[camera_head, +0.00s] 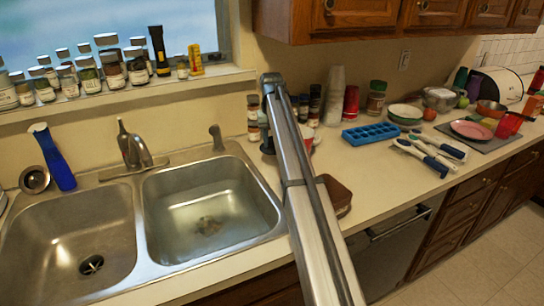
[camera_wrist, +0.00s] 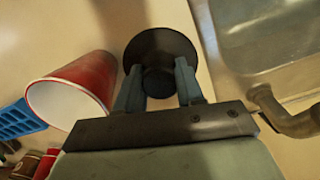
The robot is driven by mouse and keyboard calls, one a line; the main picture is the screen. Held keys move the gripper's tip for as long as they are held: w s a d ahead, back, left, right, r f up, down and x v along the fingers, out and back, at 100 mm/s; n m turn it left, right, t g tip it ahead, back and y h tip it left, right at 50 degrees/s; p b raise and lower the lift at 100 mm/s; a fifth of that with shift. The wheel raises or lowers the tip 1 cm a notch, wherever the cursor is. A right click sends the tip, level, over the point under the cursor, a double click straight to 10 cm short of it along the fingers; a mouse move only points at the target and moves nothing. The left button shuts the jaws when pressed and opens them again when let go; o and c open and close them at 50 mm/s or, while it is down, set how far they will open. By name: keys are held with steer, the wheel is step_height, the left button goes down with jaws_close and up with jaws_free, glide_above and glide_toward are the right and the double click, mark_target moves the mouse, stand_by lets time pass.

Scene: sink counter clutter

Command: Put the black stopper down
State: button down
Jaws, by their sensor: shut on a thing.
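The black stopper (camera_wrist: 160,45) is a round, dark disc with a narrower knob, seen between my fingers in the wrist view. My gripper (camera_wrist: 159,82) is shut on its knob. In the head view my gripper (camera_head: 267,138) is over the counter strip just right of the sink's back corner, with the dark stopper (camera_head: 267,149) low beneath it. My arm hides part of that spot. I cannot tell whether the stopper touches the counter.
The sink (camera_wrist: 270,45) and a metal tap piece (camera_wrist: 290,118) are to the right. Jars (camera_head: 253,118) stand behind my gripper. A blue tray (camera_head: 370,134) is farther right on the counter (camera_head: 365,175).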

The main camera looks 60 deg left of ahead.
steer(key=shift+f, duration=3.05)
steer(key=shift+f, duration=0.1)
steer(key=c, duration=0.7)
jaws_free()
step_height(320, 180, up, 12)
steer(key=shift+a+r, duration=0.1)
steer(key=shift+a, duration=0.05)
